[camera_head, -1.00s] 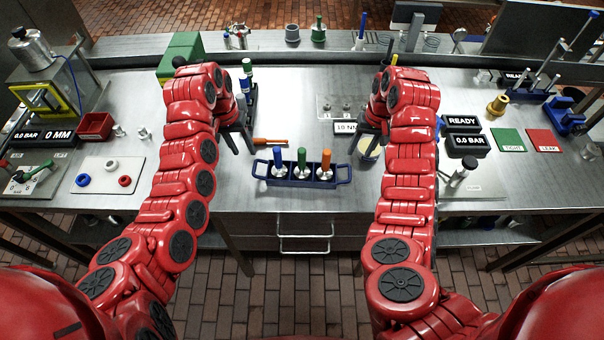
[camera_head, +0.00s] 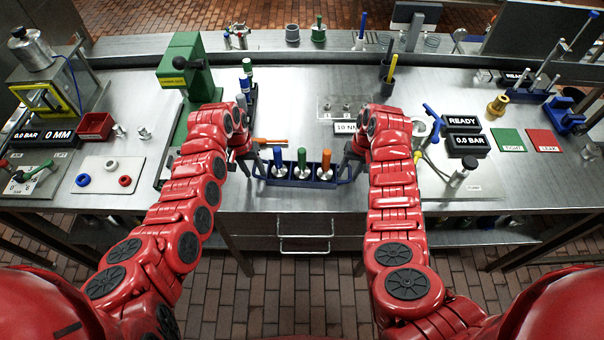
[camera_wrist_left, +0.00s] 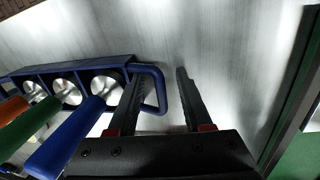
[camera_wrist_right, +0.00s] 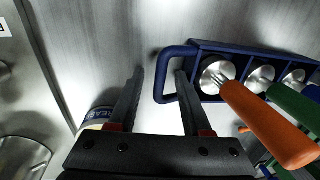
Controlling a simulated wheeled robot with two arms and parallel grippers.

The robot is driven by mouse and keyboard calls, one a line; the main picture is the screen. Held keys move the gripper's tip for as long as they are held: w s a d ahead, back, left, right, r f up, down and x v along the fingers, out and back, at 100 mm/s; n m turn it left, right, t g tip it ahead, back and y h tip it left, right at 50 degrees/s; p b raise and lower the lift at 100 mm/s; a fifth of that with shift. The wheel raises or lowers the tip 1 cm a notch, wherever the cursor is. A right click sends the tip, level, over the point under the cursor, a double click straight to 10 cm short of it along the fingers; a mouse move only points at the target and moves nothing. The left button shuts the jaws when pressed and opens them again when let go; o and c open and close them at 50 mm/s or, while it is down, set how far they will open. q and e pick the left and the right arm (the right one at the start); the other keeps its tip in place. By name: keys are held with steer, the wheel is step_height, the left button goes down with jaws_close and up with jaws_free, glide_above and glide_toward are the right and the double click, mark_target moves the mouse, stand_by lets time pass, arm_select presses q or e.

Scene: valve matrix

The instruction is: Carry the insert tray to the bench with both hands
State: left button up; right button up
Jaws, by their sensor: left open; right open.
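The insert tray (camera_head: 318,184) is a dark blue rack with a loop handle at each end, standing at the front edge of the steel bench. It holds three steel inserts with blue, green and orange grips. My left gripper (camera_head: 249,168) is open at the tray's left end; in the left wrist view the handle loop (camera_wrist_left: 162,88) lies between its fingers (camera_wrist_left: 160,78). My right gripper (camera_head: 350,168) is open at the right end; in the right wrist view the other loop (camera_wrist_right: 160,84) lies between its fingers (camera_wrist_right: 160,74). Neither grips it.
A green press (camera_head: 186,68) stands behind my left arm. An orange-handled tool (camera_head: 270,140) lies behind the tray. A plate with coloured rings (camera_head: 108,176) is at left, and READY displays (camera_head: 463,122) are at right. The bench's front edge runs just before the tray.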

arm_select(q)
jaws_close()
arm_select(e)
jaws_close()
steer(key=shift+w+r, duration=0.1)
stand_by(1.1)
